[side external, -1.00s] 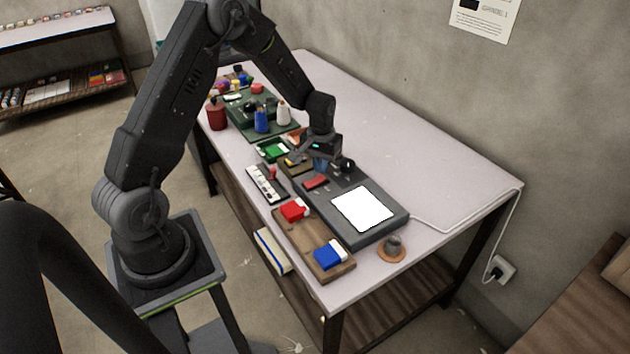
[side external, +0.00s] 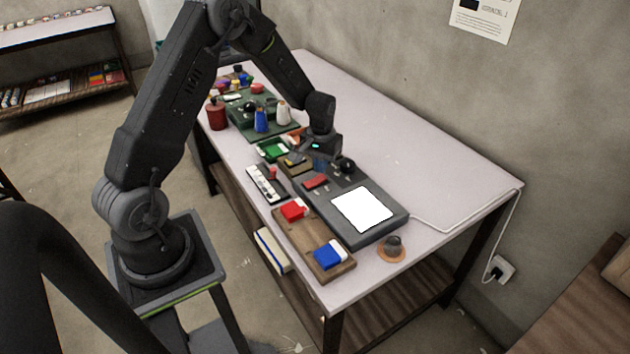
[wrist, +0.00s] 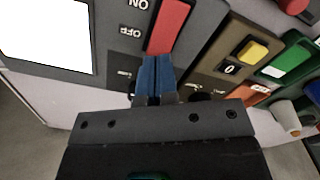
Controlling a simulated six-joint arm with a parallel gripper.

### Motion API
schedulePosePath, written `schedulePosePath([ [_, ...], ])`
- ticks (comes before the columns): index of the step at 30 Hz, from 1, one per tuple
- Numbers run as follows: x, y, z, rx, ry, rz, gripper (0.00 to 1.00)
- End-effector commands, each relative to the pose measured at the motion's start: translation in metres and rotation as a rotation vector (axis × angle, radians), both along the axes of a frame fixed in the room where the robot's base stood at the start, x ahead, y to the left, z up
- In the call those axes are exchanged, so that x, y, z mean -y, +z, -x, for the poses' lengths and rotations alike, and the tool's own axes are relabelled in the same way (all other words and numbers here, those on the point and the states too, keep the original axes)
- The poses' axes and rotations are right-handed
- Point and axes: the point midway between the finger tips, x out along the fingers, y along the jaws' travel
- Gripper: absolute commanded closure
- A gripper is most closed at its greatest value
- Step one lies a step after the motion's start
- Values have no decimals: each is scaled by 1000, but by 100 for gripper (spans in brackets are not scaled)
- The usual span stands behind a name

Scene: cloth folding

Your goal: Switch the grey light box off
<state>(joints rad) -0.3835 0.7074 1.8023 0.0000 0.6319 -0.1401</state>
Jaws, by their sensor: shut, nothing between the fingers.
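The grey light box (side external: 380,234) lies on the table, and its square panel (side external: 362,209) glows bright white. In the wrist view the lit panel (wrist: 45,35) is at the upper left. The box's red switch (side external: 316,181) lies beside the panel; in the wrist view the red switch (wrist: 170,25) has ON and OFF printed alongside, with OFF nearer my gripper. My gripper (side external: 320,165) is shut and empty. Its blue fingertips (wrist: 155,60) are at the OFF end of the switch; I cannot tell whether they touch it. They hide that end.
A brown box with a yellow switch (wrist: 252,52) and a green one (wrist: 290,62) stand close by. A black knob (side external: 346,166) is near my fingers. The table's right side (side external: 430,170) is clear except for a cable.

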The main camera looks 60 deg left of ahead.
Motion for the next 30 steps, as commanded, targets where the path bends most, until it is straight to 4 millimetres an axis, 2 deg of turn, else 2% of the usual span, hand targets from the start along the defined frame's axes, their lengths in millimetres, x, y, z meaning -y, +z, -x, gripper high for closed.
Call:
schedulePosePath([
  [30,0,-13,0,0,0,0,100],
])
